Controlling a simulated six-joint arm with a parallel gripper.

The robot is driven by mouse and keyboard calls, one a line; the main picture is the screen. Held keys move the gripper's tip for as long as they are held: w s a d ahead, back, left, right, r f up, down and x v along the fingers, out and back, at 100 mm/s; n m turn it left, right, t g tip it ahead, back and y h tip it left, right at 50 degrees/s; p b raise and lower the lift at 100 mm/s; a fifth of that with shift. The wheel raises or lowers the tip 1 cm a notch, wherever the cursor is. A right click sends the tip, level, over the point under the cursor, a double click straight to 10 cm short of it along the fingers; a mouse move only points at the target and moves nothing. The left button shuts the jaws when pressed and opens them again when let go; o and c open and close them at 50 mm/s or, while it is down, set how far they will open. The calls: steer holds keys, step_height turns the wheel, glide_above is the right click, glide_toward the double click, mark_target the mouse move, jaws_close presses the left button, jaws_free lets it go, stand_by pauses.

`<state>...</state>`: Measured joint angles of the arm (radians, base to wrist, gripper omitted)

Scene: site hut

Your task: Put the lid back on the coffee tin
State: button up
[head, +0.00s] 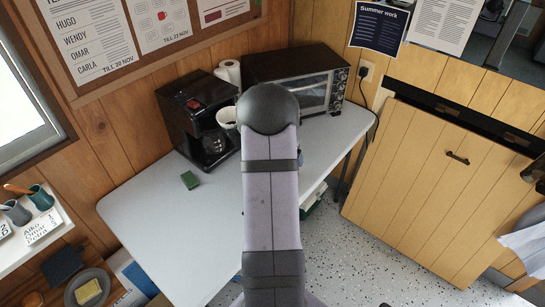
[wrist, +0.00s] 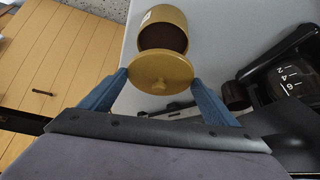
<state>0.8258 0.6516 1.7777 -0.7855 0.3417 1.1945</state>
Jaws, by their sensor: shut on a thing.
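The coffee tin (wrist: 165,13) is mustard yellow and stands open on the pale table in the wrist view, its dark inside showing.
A black coffee maker (head: 186,112), a paper roll (head: 229,71) and a toaster oven (head: 314,91) stand along the back of the table (head: 150,222). A green sponge (head: 190,180) lies on it. The coffee maker also shows at right in the wrist view (wrist: 300,62). The table's front left is clear.

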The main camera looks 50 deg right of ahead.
steer(key=shift+m, duration=0.3)
steer(key=shift+f, duration=0.1)
steer(key=shift+f+b, duration=1.2)
steer(key=shift+f, duration=0.8)
steer(key=shift+f+b, duration=1.1)
steer(key=shift+b, duration=0.3)
steer(key=shift+b, duration=0.7)
steer(key=shift+f+b, duration=0.15)
steer(key=shift+b, duration=0.7)
stand_by(0.7)
stand_by(0.5)
steer(key=o, duration=1)
